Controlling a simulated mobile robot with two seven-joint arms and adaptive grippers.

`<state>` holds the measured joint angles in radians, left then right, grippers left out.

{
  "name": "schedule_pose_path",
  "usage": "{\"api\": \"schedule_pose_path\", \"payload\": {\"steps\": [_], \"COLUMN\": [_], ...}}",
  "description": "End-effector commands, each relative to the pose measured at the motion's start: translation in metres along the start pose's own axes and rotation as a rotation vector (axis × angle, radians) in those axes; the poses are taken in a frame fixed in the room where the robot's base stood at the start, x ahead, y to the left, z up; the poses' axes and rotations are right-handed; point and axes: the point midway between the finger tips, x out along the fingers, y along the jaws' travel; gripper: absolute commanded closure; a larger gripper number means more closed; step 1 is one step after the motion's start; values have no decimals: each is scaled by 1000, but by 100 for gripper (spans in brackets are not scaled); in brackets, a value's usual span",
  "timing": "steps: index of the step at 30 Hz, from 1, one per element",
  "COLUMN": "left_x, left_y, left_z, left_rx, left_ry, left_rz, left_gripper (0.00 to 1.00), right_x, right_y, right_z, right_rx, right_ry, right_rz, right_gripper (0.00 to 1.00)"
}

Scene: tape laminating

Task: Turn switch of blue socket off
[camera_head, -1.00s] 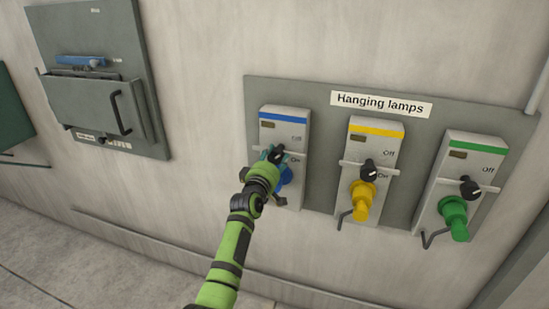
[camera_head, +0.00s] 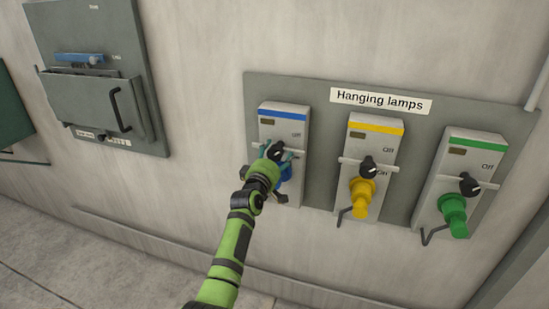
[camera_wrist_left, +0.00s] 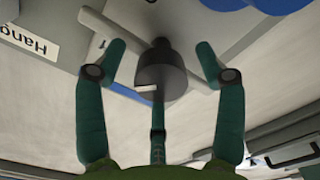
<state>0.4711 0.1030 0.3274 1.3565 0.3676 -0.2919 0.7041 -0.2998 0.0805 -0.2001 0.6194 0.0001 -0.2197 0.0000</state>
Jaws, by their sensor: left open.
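The blue socket (camera_head: 297,117) is a grey switch box with a blue stripe, at the left end of the panel in the head view. Its black rotary switch (camera_head: 276,149) sits at mid-height, and its blue plug (camera_head: 286,172) is partly hidden behind my gripper. My left gripper (camera_head: 279,154) is open at the switch, with teal fingers on either side. In the left wrist view, the black switch (camera_wrist_left: 163,72) lies between the spread fingers of the gripper (camera_wrist_left: 160,55), with gaps at both sides. My right gripper is out of view.
A yellow-striped socket (camera_head: 377,127) and a green-striped socket (camera_head: 478,140) stand to the right on the same grey panel (camera_head: 330,187), under a "Hanging lamps" label (camera_head: 381,101). A grey wall box with a handle (camera_head: 121,110) is at the left.

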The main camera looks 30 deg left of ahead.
Motion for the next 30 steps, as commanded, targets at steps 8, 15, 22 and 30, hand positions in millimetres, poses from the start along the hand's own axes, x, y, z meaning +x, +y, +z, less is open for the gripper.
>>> {"api": "schedule_pose_path", "payload": {"steps": [8, 15, 22, 30], "left_x": [-20, -65, -103, -120], "left_y": [0, 0, -1, 0], "left_z": [0, 0, 1, 1], "left_rx": [0, 1, 0, -1], "left_ry": [2, 2, -1, -2], "left_rz": [1, 0, -2, -1], "left_gripper": [30, 30, 30, 30], "right_x": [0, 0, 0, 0], "right_y": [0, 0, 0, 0], "right_z": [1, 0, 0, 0], "right_rx": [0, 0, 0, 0], "right_ry": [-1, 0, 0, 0], "right_rz": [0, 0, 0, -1], "right_gripper": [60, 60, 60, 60]}}
